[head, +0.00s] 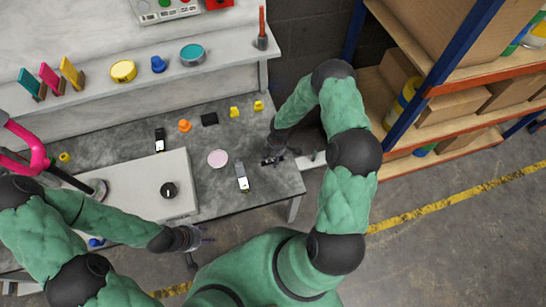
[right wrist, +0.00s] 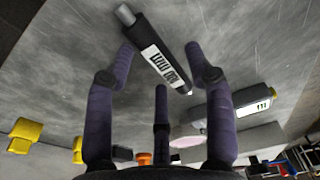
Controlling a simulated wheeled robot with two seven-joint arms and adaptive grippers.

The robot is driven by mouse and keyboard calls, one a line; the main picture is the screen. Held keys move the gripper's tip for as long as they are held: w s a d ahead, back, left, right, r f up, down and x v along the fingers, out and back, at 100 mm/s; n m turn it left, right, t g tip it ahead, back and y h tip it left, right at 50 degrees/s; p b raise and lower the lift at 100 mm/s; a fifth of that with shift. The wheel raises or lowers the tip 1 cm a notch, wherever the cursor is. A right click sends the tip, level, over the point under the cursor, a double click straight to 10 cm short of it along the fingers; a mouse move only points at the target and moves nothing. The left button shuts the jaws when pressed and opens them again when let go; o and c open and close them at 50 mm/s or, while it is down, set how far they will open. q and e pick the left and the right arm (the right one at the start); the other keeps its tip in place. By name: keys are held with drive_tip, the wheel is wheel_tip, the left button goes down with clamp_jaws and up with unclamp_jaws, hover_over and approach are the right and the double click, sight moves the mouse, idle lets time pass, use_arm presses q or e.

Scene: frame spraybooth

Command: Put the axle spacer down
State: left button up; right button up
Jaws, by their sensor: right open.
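A black bar-shaped part with a white printed label and a grey stub, seemingly the axle spacer, shows in the right wrist view (right wrist: 160,58). It lies on the grey table (head: 262,184), between and just beyond the spread fingertips of my right gripper (right wrist: 163,62). My right gripper is open, over the table's right part in the head view (head: 272,160), where it mostly hides the part. My left gripper (head: 192,239) is at the table's front edge, apart from the part; whether it is open does not show.
A similar dark and pale labelled part (head: 241,178) lies left of my right gripper, near a pink disc (head: 217,158). A pale raised plate (head: 130,187) bears a black knob (head: 169,190). Small yellow and orange pieces (head: 185,125) lie behind. Shelving (head: 455,105) stands at right.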

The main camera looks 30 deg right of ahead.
wheel_tip(320, 180, up, 11)
drive_tip(key=d+p, duration=0.1)
drive_tip(key=p, duration=0.3)
drive_tip(key=s+a+f+m+y, duration=0.1)
drive_tip(key=s+a+m+y, duration=0.1)
drive_tip(key=s+a+m, duration=1.5)
drive_tip(key=a, duration=0.2)
drive_tip(key=shift+s+a+f+m+y, duration=0.25)
drive_tip(key=shift+s+a+m+y, duration=0.05)
